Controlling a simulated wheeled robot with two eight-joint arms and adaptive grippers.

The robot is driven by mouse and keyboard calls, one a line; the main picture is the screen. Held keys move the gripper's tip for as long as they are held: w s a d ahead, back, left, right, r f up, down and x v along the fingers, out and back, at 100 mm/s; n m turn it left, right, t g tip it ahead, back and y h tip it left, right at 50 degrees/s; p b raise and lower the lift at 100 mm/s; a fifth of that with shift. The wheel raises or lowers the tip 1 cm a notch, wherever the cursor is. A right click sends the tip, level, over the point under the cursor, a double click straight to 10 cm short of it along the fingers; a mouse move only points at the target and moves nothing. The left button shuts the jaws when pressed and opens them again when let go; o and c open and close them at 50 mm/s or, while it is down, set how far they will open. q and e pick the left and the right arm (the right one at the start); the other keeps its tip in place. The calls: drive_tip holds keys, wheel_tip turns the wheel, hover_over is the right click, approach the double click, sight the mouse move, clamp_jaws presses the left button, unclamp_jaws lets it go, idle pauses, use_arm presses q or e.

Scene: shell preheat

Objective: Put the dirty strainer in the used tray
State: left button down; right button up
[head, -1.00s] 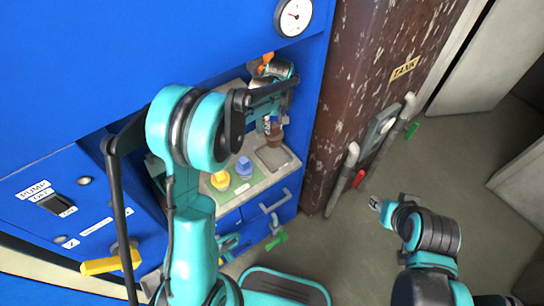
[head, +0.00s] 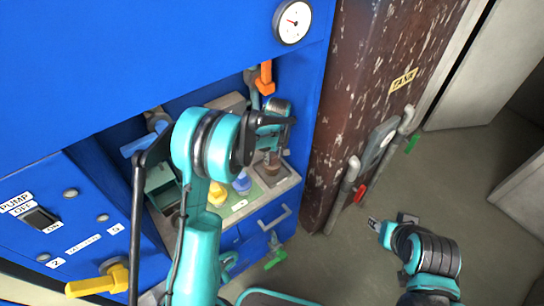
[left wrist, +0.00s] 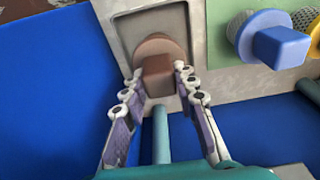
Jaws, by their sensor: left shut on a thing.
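The dirty strainer (head: 272,161) is brown, with a square block handle. My left gripper (left wrist: 158,72) is shut on that handle, and the strainer (left wrist: 158,47) shows between the fingertips in the left wrist view. The used tray (left wrist: 127,30) is a grey, shallow, rimmed recess in the counter, and the strainer overlaps its near part there. I cannot tell whether the strainer touches the tray floor. In the head view my left arm and gripper partly cover this area. My right gripper (head: 374,224) is away to the right over the floor, too small to read.
A yellow strainer (head: 217,193) and a blue strainer (head: 242,181) stand on the green mat left of the tray. An orange-handled valve (head: 265,77) hangs above the counter. The rusty tank (head: 345,110) stands close on the right. The floor beyond is free.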

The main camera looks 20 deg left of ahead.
use_arm(q)
drive_tip(key=shift+f, duration=0.15)
drive_tip(key=c, duration=1.2)
unclamp_jaws()
drive_tip(key=shift+r, duration=0.35)
drive_tip(key=r+p, duration=0.1)
drive_tip(key=r, duration=0.3)
drive_tip(key=r+p, duration=0.1)
drive_tip(key=r, duration=0.2)
drive_tip(key=s+d+r+p, duration=0.1)
drive_tip(key=r, duration=0.3)
drive_tip(key=shift+d+r+p, duration=0.1)
drive_tip(key=shift+r+p, duration=0.2)
drive_tip(key=shift+p, duration=0.1)
drive_tip(key=shift+f, duration=0.1)
